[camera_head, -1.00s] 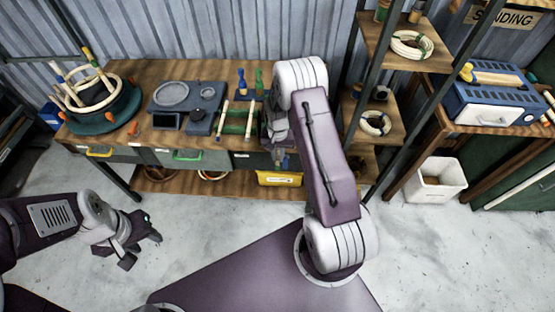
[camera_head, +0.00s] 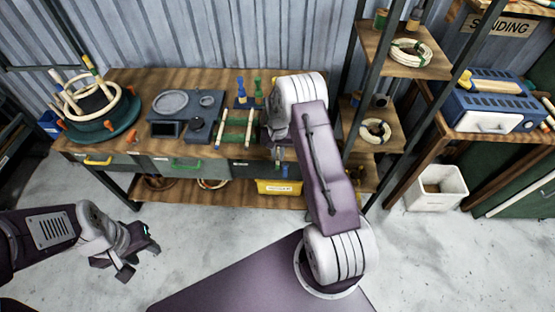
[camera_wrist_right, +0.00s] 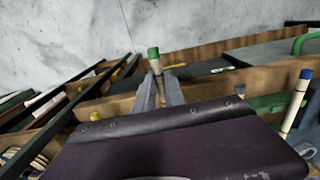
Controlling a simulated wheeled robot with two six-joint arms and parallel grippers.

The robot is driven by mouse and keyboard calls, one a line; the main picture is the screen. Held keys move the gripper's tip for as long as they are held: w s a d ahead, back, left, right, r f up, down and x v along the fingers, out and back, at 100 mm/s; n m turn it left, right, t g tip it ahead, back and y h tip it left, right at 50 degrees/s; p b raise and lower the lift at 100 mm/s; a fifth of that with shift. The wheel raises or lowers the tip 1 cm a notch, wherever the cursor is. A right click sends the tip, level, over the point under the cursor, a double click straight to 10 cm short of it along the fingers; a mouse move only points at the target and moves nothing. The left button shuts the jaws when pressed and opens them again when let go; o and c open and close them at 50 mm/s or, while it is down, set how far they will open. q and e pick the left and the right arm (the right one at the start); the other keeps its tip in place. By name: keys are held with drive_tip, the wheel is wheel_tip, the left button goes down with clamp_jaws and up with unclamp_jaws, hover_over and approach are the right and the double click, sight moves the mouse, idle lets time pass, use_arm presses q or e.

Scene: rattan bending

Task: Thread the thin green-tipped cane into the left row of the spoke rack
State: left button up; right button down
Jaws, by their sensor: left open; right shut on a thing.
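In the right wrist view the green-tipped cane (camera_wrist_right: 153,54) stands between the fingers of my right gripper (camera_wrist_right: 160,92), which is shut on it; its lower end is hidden. In the head view my right gripper (camera_head: 281,150) is at the bench's front edge, mostly hidden by its own arm. Left of it on the bench lies a green frame with pale rails (camera_head: 236,127), which looks like the spoke rack; I cannot make out its rows. A blue-tipped cane (camera_wrist_right: 297,100) shows at the right of the wrist view. My left gripper (camera_head: 140,258) is open and empty above the floor.
A round green stand (camera_head: 105,133) with a ring and upright sticks is at the bench's left. A grey tool plate (camera_head: 160,129) lies beside it. Blue (camera_head: 241,90) and green (camera_head: 258,90) upright pieces stand behind the rack. A shelf post (camera_head: 367,70) is right of my right arm.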

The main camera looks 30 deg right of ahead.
sight(278, 149)
drive_tip(key=shift+w+d, duration=0.15)
drive_tip(key=shift+w, duration=0.05)
drive_tip(key=shift+w+d+f+b, duration=0.1)
drive_tip(key=shift+w+d+b, duration=0.25)
drive_tip(key=shift+w, duration=0.2)
drive_tip(key=shift+w+d+b, duration=0.25)
drive_tip(key=shift+w+d, duration=0.05)
drive_tip(key=shift+w, duration=0.25)
drive_tip(key=shift+w+d, duration=0.35)
drive_tip(key=shift+w, duration=0.2)
drive_tip(key=shift+w+d+b, duration=0.4)
drive_tip(key=shift+w+b, duration=0.2)
drive_tip(key=shift+w, duration=0.1)
drive_tip(key=shift+w+d+b, duration=0.4)
drive_tip(key=shift+w+b, duration=0.2)
drive_tip(key=shift+w, duration=0.05)
drive_tip(key=shift+w+d+b, duration=0.3)
drive_tip(key=shift+w+d, duration=0.05)
drive_tip(key=shift+w, duration=0.15)
drive_tip(key=shift+f, duration=0.15)
